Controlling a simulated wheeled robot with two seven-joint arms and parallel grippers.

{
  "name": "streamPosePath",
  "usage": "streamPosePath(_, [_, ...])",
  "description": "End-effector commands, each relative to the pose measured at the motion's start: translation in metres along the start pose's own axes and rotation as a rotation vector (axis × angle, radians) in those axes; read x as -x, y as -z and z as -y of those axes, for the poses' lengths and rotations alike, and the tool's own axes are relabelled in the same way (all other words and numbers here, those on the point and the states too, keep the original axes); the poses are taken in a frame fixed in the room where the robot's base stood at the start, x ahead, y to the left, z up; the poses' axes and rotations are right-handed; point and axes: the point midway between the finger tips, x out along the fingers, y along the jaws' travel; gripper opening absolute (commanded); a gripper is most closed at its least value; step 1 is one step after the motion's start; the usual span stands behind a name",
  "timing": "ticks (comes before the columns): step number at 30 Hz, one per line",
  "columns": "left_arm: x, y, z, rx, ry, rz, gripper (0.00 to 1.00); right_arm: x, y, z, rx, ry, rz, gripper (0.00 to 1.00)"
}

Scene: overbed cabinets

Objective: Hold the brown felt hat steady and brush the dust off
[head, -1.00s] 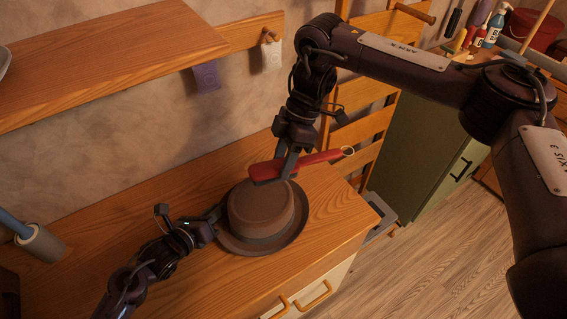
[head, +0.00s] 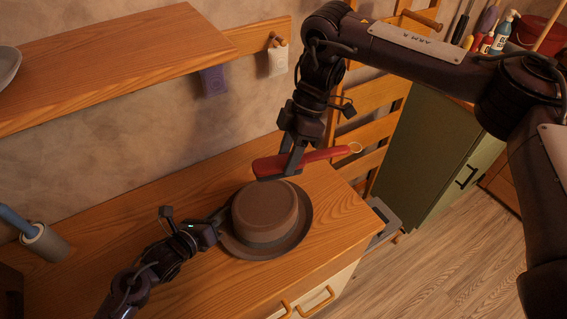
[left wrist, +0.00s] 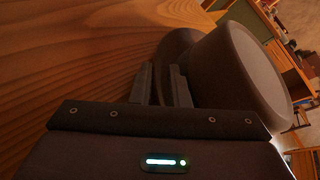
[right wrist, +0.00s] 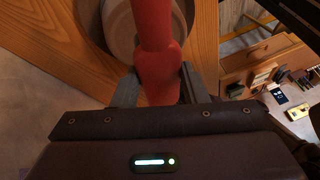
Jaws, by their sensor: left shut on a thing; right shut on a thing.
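The brown felt hat (head: 265,208) sits crown up on the wooden cabinet top. My left gripper (head: 220,219) is shut on the left side of its brim; the left wrist view shows the brim (left wrist: 176,44) between the fingers (left wrist: 163,78) and the crown (left wrist: 240,72) beside them. My right gripper (head: 291,165) is shut on a red brush (head: 323,154) with a ring at its handle end. The brush is at the crown's far edge; I cannot tell whether it touches. The right wrist view shows the brush (right wrist: 154,35) between the fingers (right wrist: 155,88), with the hat (right wrist: 119,22) behind it.
A wooden shelf (head: 110,60) overhangs the cabinet top (head: 120,225) at the back left. A wooden ladder-like rack (head: 362,135) and green cabinet (head: 432,145) stand to the right.

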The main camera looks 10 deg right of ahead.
Motion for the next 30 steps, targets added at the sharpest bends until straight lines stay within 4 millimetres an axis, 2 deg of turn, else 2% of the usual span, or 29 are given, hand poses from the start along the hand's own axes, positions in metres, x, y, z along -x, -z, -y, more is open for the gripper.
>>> streamPosePath(2, [0.0,0.004,-0.002,0.0,-0.005,-0.008,0.0,0.0,0.0,0.0,0.0,0.0,-0.001,0.11])
streamPosePath(3, [0.0,0.004,-0.002,0.0,-0.005,-0.008,0.17,0.0,0.0,0.0,0.0,0.0,-0.001,0.11])
streamPosePath(9, [0.0,0.003,-0.002,0.001,-0.006,-0.006,0.4,0.0,0.0,0.0,0.0,0.0,-0.001,0.11])
streamPosePath(16, [0.001,0.002,-0.004,0.001,-0.01,-0.005,0.4,0.0,0.0,0.0,0.0,0.0,-0.001,0.11])
streamPosePath(20, [0.009,0.004,-0.005,-0.001,-0.012,-0.008,0.4,0.0,0.0,0.0,0.0,0.0,-0.001,0.11])
streamPosePath(23, [0.024,0.004,-0.004,-0.003,-0.01,-0.009,0.4,0.0,0.0,0.0,0.0,0.0,-0.001,0.11])
streamPosePath(30, [0.077,0.004,0.002,-0.006,0.0,-0.01,0.4,0.0,0.0,0.0,0.0,0.0,-0.001,0.11])
